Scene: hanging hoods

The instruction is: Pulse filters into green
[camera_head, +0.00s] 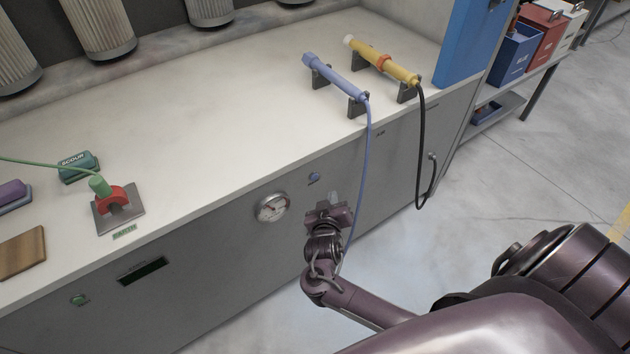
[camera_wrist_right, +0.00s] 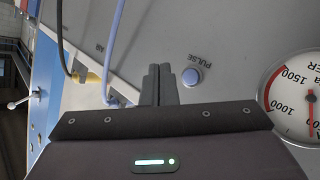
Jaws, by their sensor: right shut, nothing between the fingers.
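The blue PULSE button (camera_head: 314,179) is on the cabinet's grey front panel; in the right wrist view it (camera_wrist_right: 190,77) sits beside the fingertips. A round gauge (camera_head: 272,207) is to its left. In the right wrist view the gauge (camera_wrist_right: 298,98) is cut off by the edge; it shows a red needle, a red rim band and the numbers 1500 and 1000. Pleated filters (camera_head: 98,27) hang at the upper left. My right gripper (camera_head: 327,206) is shut and empty in front of the panel, just below the button. Whether its fingertips (camera_wrist_right: 160,72) touch the panel is unclear. My left gripper is out of view.
A blue wand (camera_head: 335,77) and a yellow wand (camera_head: 385,62) rest in holders on the worktop. Their hoses hang down the front, to the right of my gripper. Panel controls include a green button (camera_head: 79,300).

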